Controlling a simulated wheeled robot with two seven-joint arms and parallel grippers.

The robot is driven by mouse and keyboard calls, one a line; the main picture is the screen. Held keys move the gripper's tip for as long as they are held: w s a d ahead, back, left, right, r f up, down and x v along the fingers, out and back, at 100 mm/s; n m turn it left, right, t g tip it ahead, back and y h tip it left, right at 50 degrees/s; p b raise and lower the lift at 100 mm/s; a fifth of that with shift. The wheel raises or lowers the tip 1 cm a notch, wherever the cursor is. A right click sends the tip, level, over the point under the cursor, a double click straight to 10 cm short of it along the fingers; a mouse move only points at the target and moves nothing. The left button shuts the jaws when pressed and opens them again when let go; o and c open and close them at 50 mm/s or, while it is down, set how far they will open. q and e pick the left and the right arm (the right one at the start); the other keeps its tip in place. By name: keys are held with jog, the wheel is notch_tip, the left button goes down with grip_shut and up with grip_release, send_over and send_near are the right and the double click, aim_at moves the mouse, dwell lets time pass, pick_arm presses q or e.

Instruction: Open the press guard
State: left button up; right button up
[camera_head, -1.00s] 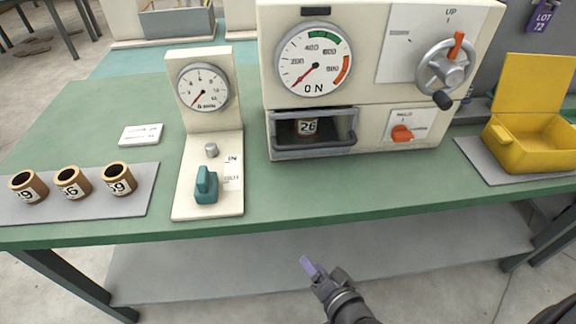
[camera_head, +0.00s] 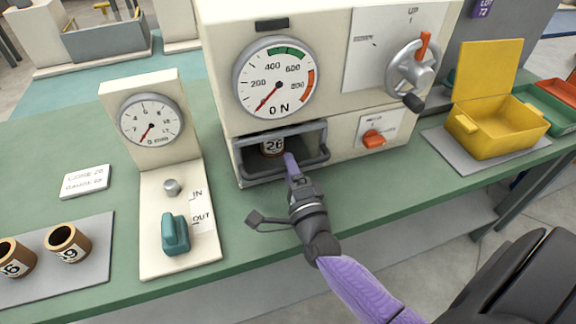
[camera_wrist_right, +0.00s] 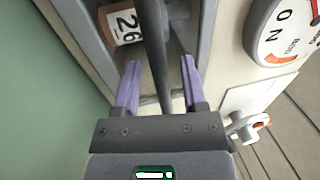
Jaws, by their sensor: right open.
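The press (camera_head: 221,60) stands on the green bench. Its grey-framed guard (camera_head: 262,178) is at the low front opening, with a bar along the lower front; it appears down. A tan part marked 26 (camera_head: 273,147) sits inside, partly hidden. My right gripper (camera_head: 290,158) is at the front of the guard, to the right of the part. In the right wrist view my open right gripper (camera_wrist_right: 158,72) has its two purple fingers on either side of the dark guard bar (camera_wrist_right: 155,45). I cannot tell whether they touch it. My left gripper is not in view.
A gauge stand (camera_head: 140,125) with a teal lever (camera_head: 175,234) is left of the press. Tan parts (camera_head: 68,244) sit on a grey mat further left. An orange knob (camera_head: 373,139) and a handwheel (camera_head: 412,66) are on the press. An open yellow box (camera_head: 500,130) is at right.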

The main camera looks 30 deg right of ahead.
jog(key=shift+w, duration=0.3)
grip_shut()
dwell(1.3)
